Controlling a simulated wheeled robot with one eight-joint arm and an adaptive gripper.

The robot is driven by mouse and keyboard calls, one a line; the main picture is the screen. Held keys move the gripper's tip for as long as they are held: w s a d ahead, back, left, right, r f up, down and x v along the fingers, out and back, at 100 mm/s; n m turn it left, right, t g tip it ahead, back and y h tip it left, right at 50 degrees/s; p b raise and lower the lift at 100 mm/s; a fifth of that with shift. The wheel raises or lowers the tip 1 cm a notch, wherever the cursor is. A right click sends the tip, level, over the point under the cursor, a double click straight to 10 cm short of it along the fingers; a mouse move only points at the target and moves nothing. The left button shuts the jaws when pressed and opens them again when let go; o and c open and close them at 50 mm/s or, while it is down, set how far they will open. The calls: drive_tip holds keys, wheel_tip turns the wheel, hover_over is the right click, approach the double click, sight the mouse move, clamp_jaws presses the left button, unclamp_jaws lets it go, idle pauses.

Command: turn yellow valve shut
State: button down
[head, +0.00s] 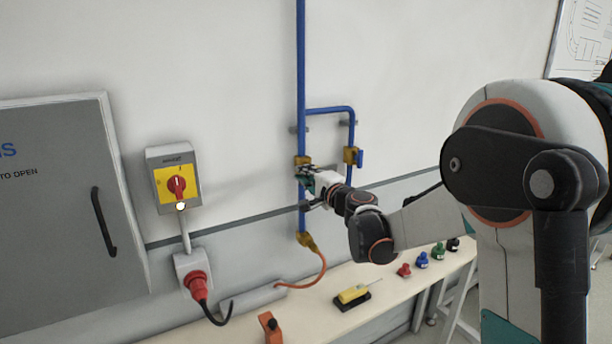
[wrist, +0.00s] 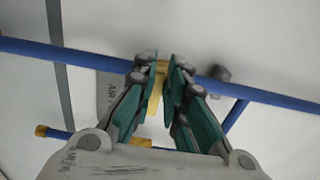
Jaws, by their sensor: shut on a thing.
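A grey tag (wrist: 112,92) hangs by the pipe. A switch box (head: 172,180) and grey cabinet (head: 50,220) are at left. Below, a bench (head: 318,318) holds a yellow tool (head: 352,295).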

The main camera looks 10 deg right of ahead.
drive_tip(key=shift+f, duration=0.1)
idle(0.4)
drive_tip(key=c, duration=1.6)
unclamp_jaws()
drive_tip(key=v, duration=1.2)
drive_tip(key=shift+s+a, duration=0.1)
